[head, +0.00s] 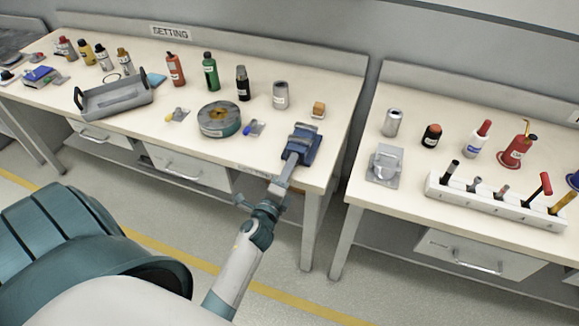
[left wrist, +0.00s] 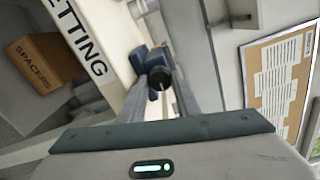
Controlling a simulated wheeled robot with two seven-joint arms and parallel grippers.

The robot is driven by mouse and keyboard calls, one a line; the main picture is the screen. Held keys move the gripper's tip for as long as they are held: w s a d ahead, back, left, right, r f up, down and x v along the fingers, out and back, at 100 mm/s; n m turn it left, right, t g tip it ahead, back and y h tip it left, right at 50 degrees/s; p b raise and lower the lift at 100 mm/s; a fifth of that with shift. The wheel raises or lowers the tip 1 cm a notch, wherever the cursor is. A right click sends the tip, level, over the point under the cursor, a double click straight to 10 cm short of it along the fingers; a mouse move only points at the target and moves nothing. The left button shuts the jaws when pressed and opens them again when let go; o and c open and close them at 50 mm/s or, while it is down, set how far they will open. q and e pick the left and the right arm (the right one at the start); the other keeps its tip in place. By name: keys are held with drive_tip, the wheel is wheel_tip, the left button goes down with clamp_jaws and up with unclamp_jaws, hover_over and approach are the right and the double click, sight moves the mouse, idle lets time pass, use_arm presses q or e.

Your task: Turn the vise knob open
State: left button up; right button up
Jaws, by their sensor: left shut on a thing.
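The blue vise (head: 304,140) is fixed at the front right corner of the left workbench, and part of it also shows in the left wrist view (left wrist: 152,58). Its dark round knob (left wrist: 160,77) sits between my fingertips in the left wrist view. My left gripper (head: 290,160) reaches up to the front of the vise and is shut on the knob. In the head view the fingers hide the knob. My right gripper is in neither view.
A round green-grey container (head: 219,121), a grey tray (head: 115,98) and several bottles stand left of the vise. A grey can (head: 281,95) is behind it. A gap separates this bench from the right workbench (head: 400,205), which holds a white tool rack (head: 495,203).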

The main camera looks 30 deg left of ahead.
use_arm(q)
drive_tip(key=n, duration=0.4)
drive_tip(key=shift+n, duration=0.3)
drive_tip(key=n+p, duration=0.1)
drive_tip(key=n, duration=0.3)
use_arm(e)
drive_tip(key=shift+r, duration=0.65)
use_arm(q)
drive_tip(key=shift+f+n, duration=0.1)
drive_tip(key=shift+n, duration=0.2)
drive_tip(key=o, duration=1)
drive_tip(key=shift+o, duration=0.2)
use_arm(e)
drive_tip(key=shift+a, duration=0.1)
use_arm(q)
drive_tip(key=shift+s, duration=0.15)
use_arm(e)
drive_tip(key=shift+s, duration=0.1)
